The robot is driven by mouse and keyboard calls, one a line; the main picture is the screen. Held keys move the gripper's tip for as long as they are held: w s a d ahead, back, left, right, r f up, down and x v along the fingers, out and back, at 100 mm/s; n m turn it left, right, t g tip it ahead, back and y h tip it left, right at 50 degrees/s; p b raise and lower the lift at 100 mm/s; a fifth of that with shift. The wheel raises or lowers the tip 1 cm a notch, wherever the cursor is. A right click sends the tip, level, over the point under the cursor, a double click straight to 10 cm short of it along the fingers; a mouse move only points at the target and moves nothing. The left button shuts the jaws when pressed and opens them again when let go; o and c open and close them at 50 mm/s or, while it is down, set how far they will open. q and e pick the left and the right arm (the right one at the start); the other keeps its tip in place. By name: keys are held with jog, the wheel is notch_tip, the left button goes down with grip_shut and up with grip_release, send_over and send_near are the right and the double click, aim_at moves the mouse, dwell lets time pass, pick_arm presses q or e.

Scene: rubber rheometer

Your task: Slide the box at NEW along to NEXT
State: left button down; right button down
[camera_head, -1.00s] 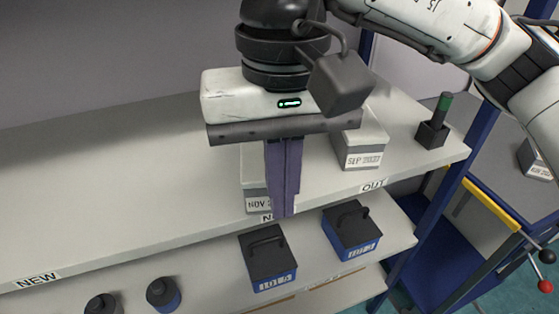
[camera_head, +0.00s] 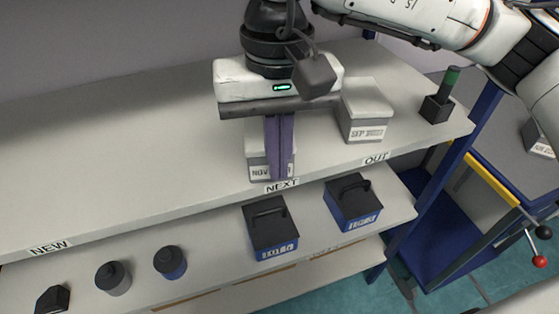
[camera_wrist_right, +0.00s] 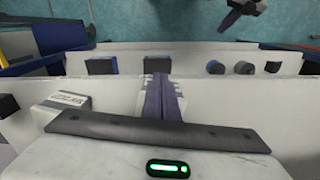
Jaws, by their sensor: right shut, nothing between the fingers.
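A white-lidded grey box (camera_head: 256,168) with a label starting "NOV" stands behind the NEXT sign (camera_head: 282,186) on the upper shelf, partly hidden by my right gripper. My right gripper (camera_head: 279,179) is shut and empty, its fingers pointing down in front of that box. I cannot tell whether they touch it. The fingers also show in the right wrist view (camera_wrist_right: 160,85), with pale box parts beside them. No box shows behind the NEW sign (camera_head: 49,248) at the left.
A second white-lidded box (camera_head: 365,128) stands at OUT (camera_head: 376,159), right of my gripper. A green-topped stamp (camera_head: 437,106) stands near the shelf's right end. The upper shelf (camera_head: 120,175) is clear to the left. Dark and blue weights (camera_head: 270,232) stand on the lower shelf.

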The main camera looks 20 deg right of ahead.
jog(key=shift+w+d, duration=0.1)
jog(key=shift+w, duration=1.3)
jog(key=shift+s, duration=0.1)
